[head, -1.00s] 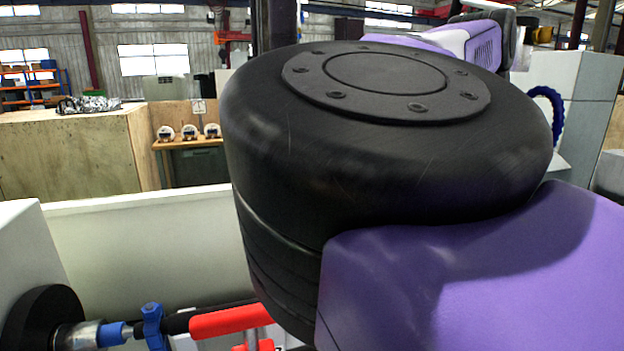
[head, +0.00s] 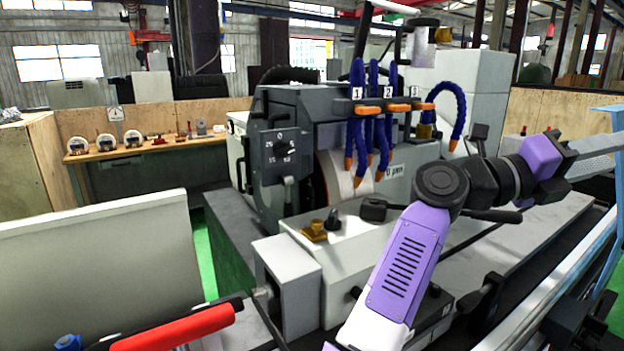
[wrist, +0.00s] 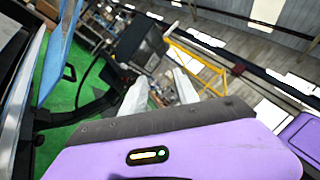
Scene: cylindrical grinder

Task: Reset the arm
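My arm (head: 402,265) is purple and black in the head view. It rises from the bottom centre to a black joint, then reaches right in front of the grinder, with its far end near the right edge. In the wrist view, two pale fingers of my gripper (wrist: 161,90) show beyond the purple wrist body. They stand apart with nothing seen between them, so it is open and empty. The cylindrical grinder (head: 283,110) fills the middle of the head view, with its wheel (head: 338,175) partly hidden behind blue coolant hoses (head: 378,130).
A red-handled bar (head: 175,330) is at the lower left, near a pale panel (head: 100,250). A wooden bench (head: 150,148) with round gauges stands behind. A light-blue frame (head: 606,120) is at the far right. The wrist view shows green floor (wrist: 62,75) and a dark box-shaped unit (wrist: 142,43).

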